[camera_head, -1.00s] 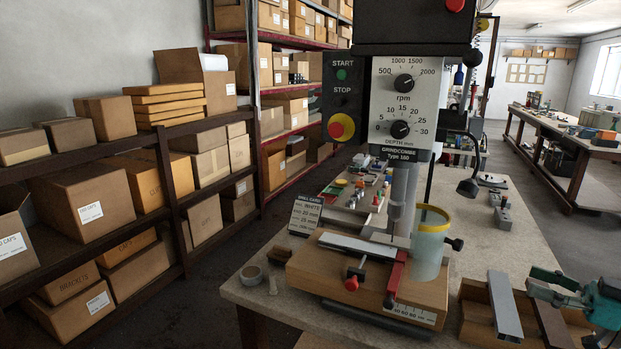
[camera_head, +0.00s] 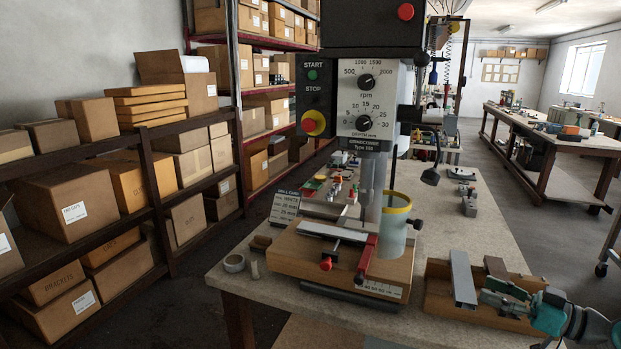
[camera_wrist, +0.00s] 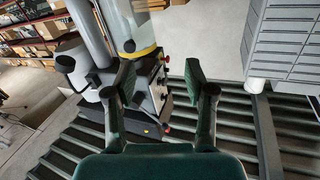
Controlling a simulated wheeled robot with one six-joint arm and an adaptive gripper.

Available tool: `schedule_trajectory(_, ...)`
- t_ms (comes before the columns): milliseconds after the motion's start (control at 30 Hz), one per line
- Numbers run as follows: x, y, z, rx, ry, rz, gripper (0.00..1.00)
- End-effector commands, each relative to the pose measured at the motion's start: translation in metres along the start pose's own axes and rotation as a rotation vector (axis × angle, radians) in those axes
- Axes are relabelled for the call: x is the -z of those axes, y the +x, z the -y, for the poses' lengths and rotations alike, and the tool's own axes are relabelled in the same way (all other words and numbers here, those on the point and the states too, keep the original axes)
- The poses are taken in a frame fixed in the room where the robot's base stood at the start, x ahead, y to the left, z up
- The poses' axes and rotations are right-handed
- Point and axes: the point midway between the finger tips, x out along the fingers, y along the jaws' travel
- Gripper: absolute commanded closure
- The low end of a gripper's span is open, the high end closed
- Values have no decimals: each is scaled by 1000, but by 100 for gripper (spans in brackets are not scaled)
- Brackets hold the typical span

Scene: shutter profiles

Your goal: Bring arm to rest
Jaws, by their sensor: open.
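My gripper (camera_head: 508,296) shows at the lower right of the head view, in front of and partly over the wooden tray (camera_head: 437,297) of profiles at the bench's right front. In the wrist view my gripper (camera_wrist: 158,82) has its two green fingers spread apart with nothing between them. My teal arm reaches in from the right edge of the head view.
A drill press (camera_head: 365,110) stands on the bench (camera_head: 228,285), with a wooden base block (camera_head: 285,258) and a clear yellow-rimmed guard (camera_head: 393,222). Shelves of boxes (camera_head: 148,180) stand at left. Floor (camera_head: 560,240) is open at right, before another bench (camera_head: 535,131).

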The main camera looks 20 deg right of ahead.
Motion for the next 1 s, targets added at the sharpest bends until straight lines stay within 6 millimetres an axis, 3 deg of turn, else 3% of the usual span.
schedule_trajectory(267,-67,37,15,-101,136,11,46)
schedule_trajectory(567,-183,75,64,-298,325,59,46)
schedule_trajectory(767,-251,79,112,-430,401,106,46)
schedule_trajectory(1000,-314,60,177,-573,432,166,46)
